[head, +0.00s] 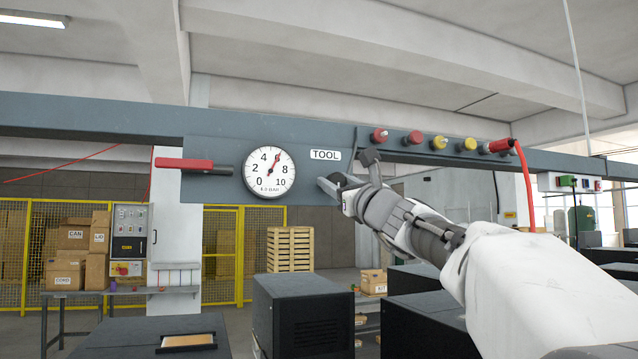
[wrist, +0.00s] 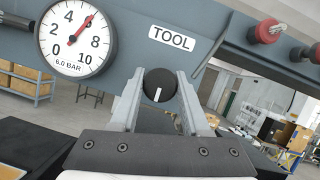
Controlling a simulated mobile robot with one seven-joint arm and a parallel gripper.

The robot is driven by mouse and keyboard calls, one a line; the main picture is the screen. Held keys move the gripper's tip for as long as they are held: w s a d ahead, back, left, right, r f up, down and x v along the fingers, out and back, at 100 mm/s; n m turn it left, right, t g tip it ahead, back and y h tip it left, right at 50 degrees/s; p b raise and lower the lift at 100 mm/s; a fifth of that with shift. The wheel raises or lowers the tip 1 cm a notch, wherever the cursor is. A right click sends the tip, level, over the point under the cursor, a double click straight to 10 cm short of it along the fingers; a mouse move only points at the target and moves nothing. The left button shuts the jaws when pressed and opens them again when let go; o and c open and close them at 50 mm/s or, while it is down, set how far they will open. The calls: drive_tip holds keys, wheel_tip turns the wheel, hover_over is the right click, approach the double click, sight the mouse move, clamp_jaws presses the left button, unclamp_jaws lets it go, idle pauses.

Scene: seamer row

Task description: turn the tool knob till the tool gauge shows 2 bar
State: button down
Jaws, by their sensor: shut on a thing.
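The tool gauge (head: 270,170) is a round white dial on the grey beam; its red needle points to the upper right, at 6. It also shows in the wrist view (wrist: 76,38), where its face reads 6.0 BAR. A TOOL label (head: 325,155) is to its right. The tool knob (wrist: 160,86) is round and black with a white mark that points down in the wrist view. My gripper (wrist: 159,82) is shut on the knob, one finger on each side. In the head view my gripper (head: 335,184) mostly hides the knob.
A red-handled lever (head: 184,164) is left of the gauge. Red and yellow couplings (head: 439,142) line the beam on the right, one with a red hose (head: 526,180). Black machine boxes (head: 303,310) stand below the beam.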

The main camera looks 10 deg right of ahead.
drive_tip(key=shift+n, duration=0.4)
drive_tip(key=n+g+y, duration=0.1)
drive_tip(key=n, duration=0.2)
drive_tip(key=n+g+y, duration=0.1)
drive_tip(key=n+y, duration=0.1)
drive_tip(key=n, duration=0.2)
drive_tip(key=shift+n+g, duration=0.3)
drive_tip(key=n+g+p, duration=0.1)
drive_tip(key=n, duration=0.2)
drive_tip(key=n+g+p, duration=0.1)
drive_tip(key=n, duration=0.3)
drive_tip(key=shift+r+g+y, duration=0.1)
drive_tip(key=shift+g+y, duration=0.2)
drive_tip(key=shift+y, duration=0.1)
drive_tip(key=n+g+p, duration=0.1)
drive_tip(key=n, duration=0.2)
drive_tip(key=n+g+h+p, duration=0.1)
drive_tip(key=n+p, duration=0.1)
drive_tip(key=n, duration=0.1)
drive_tip(key=shift+n+g+h+p, duration=0.5)
drive_tip(key=shift+n+h+p, duration=0.6)
drive_tip(key=shift+n, duration=0.9)
drive_tip(key=shift+c, duration=1.9)
unclamp_jaws()
